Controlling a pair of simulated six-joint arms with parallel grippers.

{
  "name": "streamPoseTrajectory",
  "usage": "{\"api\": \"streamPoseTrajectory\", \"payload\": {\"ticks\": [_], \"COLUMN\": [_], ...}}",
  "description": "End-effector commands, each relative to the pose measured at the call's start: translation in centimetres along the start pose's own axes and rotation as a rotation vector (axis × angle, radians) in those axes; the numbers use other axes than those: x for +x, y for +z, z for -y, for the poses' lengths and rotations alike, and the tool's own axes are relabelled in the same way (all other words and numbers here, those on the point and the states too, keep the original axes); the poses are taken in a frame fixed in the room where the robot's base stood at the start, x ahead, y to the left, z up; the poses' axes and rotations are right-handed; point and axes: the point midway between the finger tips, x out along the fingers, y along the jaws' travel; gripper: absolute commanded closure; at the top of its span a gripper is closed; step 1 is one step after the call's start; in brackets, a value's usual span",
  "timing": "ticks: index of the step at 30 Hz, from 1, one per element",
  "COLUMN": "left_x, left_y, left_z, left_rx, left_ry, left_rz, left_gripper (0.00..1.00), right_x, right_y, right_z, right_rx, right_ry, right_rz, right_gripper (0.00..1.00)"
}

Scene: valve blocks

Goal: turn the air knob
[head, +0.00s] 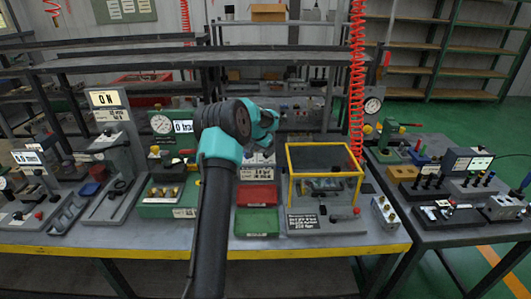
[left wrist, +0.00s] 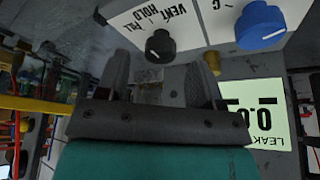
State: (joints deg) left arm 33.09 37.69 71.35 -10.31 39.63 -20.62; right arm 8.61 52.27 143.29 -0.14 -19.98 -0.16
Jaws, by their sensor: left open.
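My left gripper (left wrist: 161,72) is open in the left wrist view, its two dark fingers spread apart. A black knob (left wrist: 160,46) on a white panel lies just beyond and between the fingertips, with no visible contact. Upside-down lettering beside it reads VENT, HOLD and apparently FILL. A blue knob (left wrist: 260,24) sits to the right on a neighbouring white panel. I cannot read which knob is labelled air. In the head view my left wrist (head: 262,124) reaches toward the back of the bench; the fingers are hidden there. My right gripper is not in view.
A lit leak display (left wrist: 256,122) and a brass fitting (left wrist: 212,62) are close to the right finger. On the bench are a yellow-framed box (head: 324,145), a red tray (head: 257,196) and a green tray (head: 257,222). A red coiled hose (head: 357,80) hangs to the right.

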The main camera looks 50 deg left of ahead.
Motion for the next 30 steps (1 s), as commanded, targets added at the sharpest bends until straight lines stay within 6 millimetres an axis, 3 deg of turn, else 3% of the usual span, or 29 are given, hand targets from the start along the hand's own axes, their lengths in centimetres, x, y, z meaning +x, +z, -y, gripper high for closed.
{"api": "streamPoseTrajectory", "payload": {"ticks": [6, 15, 30], "left_x": [1.9, 2.1, 2.1], "left_y": [0.0, 0.0, 0.0], "left_z": [0.0, 0.0, 0.0], "left_rx": [0.0, 0.0, 0.0], "left_ry": [0.0, 0.0, 0.0], "left_rz": [0.0, 0.0, 0.0], "left_gripper": [0.39, 0.39, 0.86], "right_x": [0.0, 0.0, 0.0], "right_y": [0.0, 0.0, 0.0], "right_z": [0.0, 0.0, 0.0], "right_rx": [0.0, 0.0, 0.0], "right_ry": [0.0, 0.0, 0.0], "right_rz": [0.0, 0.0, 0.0], "right_gripper": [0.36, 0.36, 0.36]}}
